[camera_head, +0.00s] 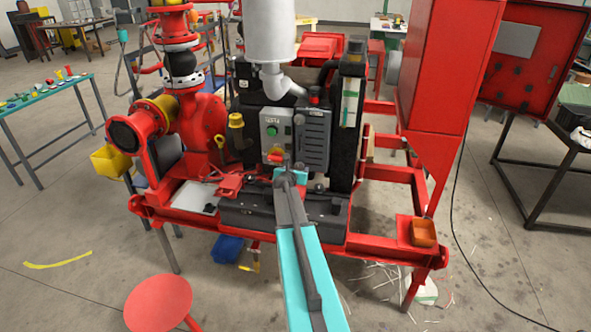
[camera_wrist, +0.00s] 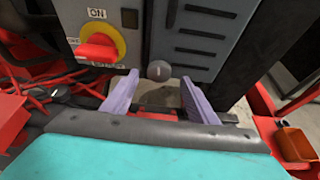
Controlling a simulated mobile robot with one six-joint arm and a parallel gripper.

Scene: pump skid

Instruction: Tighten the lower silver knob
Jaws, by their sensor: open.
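A small round grey knob (camera_wrist: 158,70) shows in the wrist view, low on the front of the grey control box (camera_wrist: 187,45). My gripper (camera_wrist: 160,82) is open, with its two purple fingers pointing toward the box. The knob appears between the fingertips, slightly beyond them, with a gap on each side. I cannot tell how far away it is. In the head view, my gripper (camera_head: 288,162) is in front of the lower part of the control box (camera_head: 284,133), and the knob is not clearly visible there.
A red rotary switch on a yellow plate (camera_wrist: 100,48) sits left of the knob, close to the left finger. Red pump pipework (camera_head: 200,125) stands left of the box. An orange bin (camera_head: 423,232) is at the skid's right corner. The floor in front is mostly clear.

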